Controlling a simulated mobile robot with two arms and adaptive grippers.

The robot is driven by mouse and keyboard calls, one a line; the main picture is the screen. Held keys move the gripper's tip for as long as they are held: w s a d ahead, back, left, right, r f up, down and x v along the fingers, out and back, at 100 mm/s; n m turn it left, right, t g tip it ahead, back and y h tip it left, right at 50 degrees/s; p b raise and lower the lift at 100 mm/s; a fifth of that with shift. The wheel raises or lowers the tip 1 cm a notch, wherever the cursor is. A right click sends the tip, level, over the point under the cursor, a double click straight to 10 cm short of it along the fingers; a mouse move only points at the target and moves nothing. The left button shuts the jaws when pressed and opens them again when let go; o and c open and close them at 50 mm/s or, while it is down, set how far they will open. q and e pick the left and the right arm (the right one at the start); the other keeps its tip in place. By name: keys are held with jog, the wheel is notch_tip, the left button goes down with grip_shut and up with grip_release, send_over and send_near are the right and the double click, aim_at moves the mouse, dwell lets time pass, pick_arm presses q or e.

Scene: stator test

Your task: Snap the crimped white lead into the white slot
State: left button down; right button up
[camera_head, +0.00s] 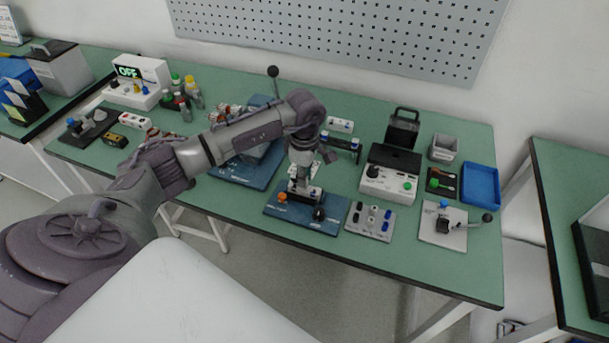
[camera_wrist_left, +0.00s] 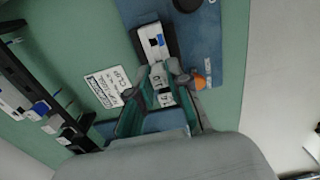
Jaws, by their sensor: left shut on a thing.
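My left gripper (camera_head: 300,187) is low over a blue fixture board (camera_head: 333,226) near the table's front edge. In the left wrist view the left gripper (camera_wrist_left: 162,78) has its fingers closed around a small white piece with dark marks (camera_wrist_left: 165,98). I cannot tell whether this is the crimped white lead. Just past the fingertips, a black block with a white and blue insert (camera_wrist_left: 154,42) stands on the board. The white slot and the lead's crimped end cannot be made out. My right gripper is not in view.
On the board are an orange knob (camera_head: 282,197) and a black knob (camera_head: 319,213). A grey plate with several terminals (camera_head: 370,221) lies just right of it, and a white tester (camera_head: 390,183) stands behind that. A blue tray (camera_head: 481,184) is farther right.

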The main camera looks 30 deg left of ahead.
pick_arm(q)
jog(key=shift+f, duration=0.15)
dwell(0.8)
jog(key=c, duration=1)
grip_release()
notch_tip(320, 180, up, 12)
